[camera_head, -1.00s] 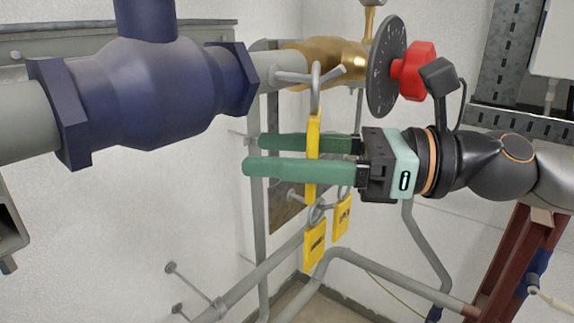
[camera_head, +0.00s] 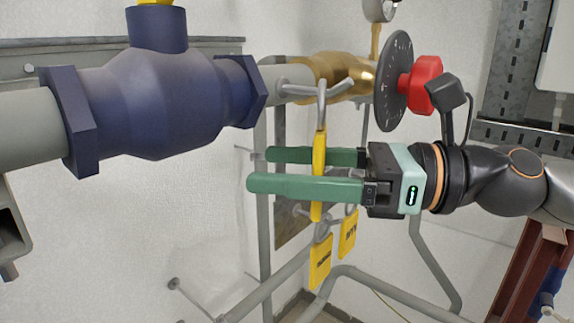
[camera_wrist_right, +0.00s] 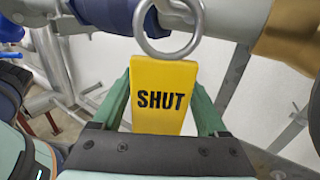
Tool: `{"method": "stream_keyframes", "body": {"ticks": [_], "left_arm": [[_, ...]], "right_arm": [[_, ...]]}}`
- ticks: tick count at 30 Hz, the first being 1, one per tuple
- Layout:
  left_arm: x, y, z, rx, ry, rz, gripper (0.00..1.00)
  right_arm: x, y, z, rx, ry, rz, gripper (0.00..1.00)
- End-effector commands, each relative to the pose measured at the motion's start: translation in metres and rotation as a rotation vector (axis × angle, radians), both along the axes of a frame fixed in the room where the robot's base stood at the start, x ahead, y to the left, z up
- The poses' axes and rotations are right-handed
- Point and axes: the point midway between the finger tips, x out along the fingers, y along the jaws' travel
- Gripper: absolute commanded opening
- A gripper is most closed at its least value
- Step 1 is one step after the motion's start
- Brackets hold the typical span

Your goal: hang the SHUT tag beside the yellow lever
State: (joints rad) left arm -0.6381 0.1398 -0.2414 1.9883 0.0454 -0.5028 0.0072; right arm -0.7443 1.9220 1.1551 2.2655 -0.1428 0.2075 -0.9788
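The yellow SHUT tag (camera_wrist_right: 160,98) faces the right wrist camera, its lettering readable, a metal ring (camera_wrist_right: 168,47) at its top. In the head view the tag (camera_head: 318,208) is edge-on and upright. My right gripper (camera_head: 305,172) is shut on it, a green finger at each side edge. A bit of the yellow lever (camera_head: 155,2) shows atop the blue valve (camera_head: 160,105), mostly cut off by the frame. My left gripper is not in view.
Two more yellow tags (camera_head: 320,262) (camera_head: 348,233) hang just below my right gripper. A brass valve (camera_head: 340,75) with a dark disc (camera_head: 393,80) and red knob (camera_head: 421,84) stands behind, right of the rod. Grey pipes run below.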

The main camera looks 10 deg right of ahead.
Motion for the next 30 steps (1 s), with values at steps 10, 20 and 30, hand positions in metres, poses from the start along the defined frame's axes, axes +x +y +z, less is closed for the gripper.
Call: {"method": "stream_keyframes", "body": {"ticks": [10, 20, 30], "left_arm": [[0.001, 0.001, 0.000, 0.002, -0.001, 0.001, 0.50], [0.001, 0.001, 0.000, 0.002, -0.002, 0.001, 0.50], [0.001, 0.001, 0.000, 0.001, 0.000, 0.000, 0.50]], "right_arm": [[0.000, 0.000, 0.000, 0.000, 0.000, 0.000, 0.99], [-0.001, -0.004, 0.000, 0.001, 0.000, -0.002, 0.99], [-0.019, -0.048, 0.002, 0.005, -0.005, -0.004, 0.99]]}}
